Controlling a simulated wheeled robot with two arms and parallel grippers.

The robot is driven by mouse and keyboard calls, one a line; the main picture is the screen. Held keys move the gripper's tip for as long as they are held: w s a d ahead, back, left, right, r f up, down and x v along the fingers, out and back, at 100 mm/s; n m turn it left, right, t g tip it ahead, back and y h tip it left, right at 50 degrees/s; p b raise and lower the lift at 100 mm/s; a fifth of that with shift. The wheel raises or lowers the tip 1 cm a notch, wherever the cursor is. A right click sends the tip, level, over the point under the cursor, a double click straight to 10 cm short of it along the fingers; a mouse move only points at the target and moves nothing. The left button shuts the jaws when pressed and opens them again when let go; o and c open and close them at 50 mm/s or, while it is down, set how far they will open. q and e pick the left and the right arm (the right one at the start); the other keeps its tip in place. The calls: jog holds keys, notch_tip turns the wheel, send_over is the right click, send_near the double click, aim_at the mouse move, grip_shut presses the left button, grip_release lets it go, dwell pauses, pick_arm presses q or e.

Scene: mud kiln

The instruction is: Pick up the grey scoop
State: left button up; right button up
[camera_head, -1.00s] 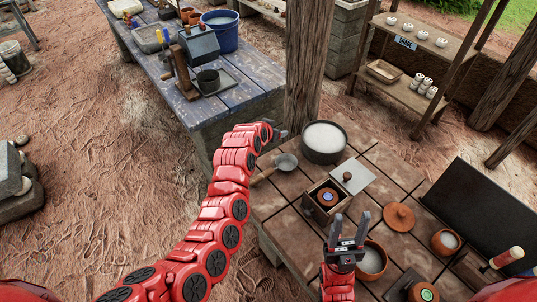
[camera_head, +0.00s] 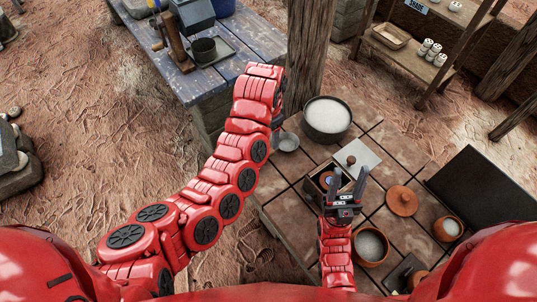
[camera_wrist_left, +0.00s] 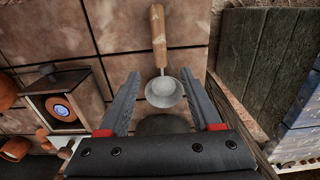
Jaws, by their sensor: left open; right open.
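The grey scoop (camera_head: 288,141) lies at the left edge of the tiled table, its handle hidden behind my left arm in the head view. The left wrist view shows its round grey bowl (camera_wrist_left: 164,92) and a wooden handle pointing to the top. My left gripper (camera_wrist_left: 162,75) is open, with the bowl between its fingers in that view; contact cannot be told. The head view mostly hides this gripper behind its own arm. My right gripper (camera_head: 347,178) is open and appears empty, in front of the small wooden box.
A dark pot of white material (camera_head: 327,118) stands just right of the scoop. A small wooden box (camera_wrist_left: 61,104), a clay lid (camera_head: 402,200) and clay bowls (camera_head: 370,246) occupy the table. A wooden post (camera_head: 296,70) rises behind; a blue bench (camera_head: 237,58) is at back left.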

aim_at(273, 152)
pick_arm(q)
notch_tip(273, 152, down, 2)
jog(key=shift+f, duration=1.15)
notch_tip(273, 152, down, 4)
jog(key=shift+f+p, duration=0.1)
jog(key=shift+p, duration=1.15)
jog(key=shift+f, duration=0.55)
jog(key=shift+c, duration=0.3)
grip_shut()
